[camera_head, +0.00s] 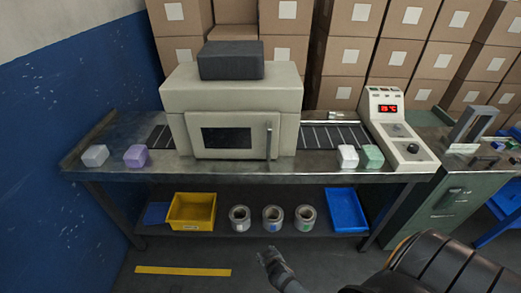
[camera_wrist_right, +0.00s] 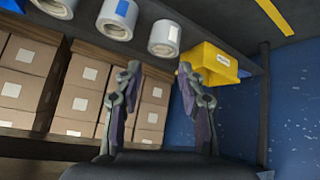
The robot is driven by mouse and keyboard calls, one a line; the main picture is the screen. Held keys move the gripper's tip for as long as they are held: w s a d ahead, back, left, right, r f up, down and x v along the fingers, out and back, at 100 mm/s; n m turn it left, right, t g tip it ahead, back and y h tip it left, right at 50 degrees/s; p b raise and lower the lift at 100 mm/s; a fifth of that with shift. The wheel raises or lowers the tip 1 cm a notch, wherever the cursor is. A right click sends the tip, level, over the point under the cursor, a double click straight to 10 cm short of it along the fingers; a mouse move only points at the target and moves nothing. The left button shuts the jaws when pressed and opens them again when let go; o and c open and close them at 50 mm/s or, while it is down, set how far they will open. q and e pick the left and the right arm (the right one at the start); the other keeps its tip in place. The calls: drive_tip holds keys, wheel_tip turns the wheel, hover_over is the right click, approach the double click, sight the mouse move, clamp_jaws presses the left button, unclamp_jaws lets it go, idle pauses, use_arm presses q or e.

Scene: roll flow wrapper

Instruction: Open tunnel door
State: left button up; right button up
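The beige tunnel (camera_head: 230,97) stands on the metal bench, with a dark grey block on top. Its front door (camera_head: 204,140) has a dark window and looks shut. A vertical handle (camera_head: 269,137) sits on the door's right side. My right gripper (camera_head: 270,260) is low in front of the bench, below and well apart from the handle. In the right wrist view my right gripper (camera_wrist_right: 160,70) has its two fingers apart with nothing between them. My left gripper is not in view.
A white and a purple block stand on the bench left of the tunnel; a white and a green block stand right. A control box (camera_head: 398,125) is at the bench's right end. The lower shelf holds a yellow bin (camera_head: 192,211), several rolls and a blue bin (camera_head: 346,210).

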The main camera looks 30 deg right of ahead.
drive_tip(key=w+d+r+m+t+h+b, duration=0.1)
drive_tip(key=w+r+t, duration=0.2)
drive_tip(key=w+r, duration=0.65)
drive_tip(key=m+t+h+b, duration=0.2)
drive_tip(key=m+t+h, duration=0.2)
drive_tip(key=m+h, duration=0.15)
approach(269, 144)
drive_tip(key=shift+h, duration=0.45)
drive_tip(key=p+x, duration=0.2)
drive_tip(key=x, duration=0.7)
drive_tip(key=shift+w+d, duration=0.1)
drive_tip(key=shift+w, duration=0.35)
drive_tip(key=shift+w+d+f, duration=0.1)
drive_tip(key=shift+w+d, duration=0.2)
drive_tip(key=shift+w, duration=0.2)
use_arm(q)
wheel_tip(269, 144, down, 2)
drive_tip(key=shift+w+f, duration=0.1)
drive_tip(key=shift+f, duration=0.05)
use_arm(e)
drive_tip(key=shift+c, duration=0.2)
clamp_jaws()
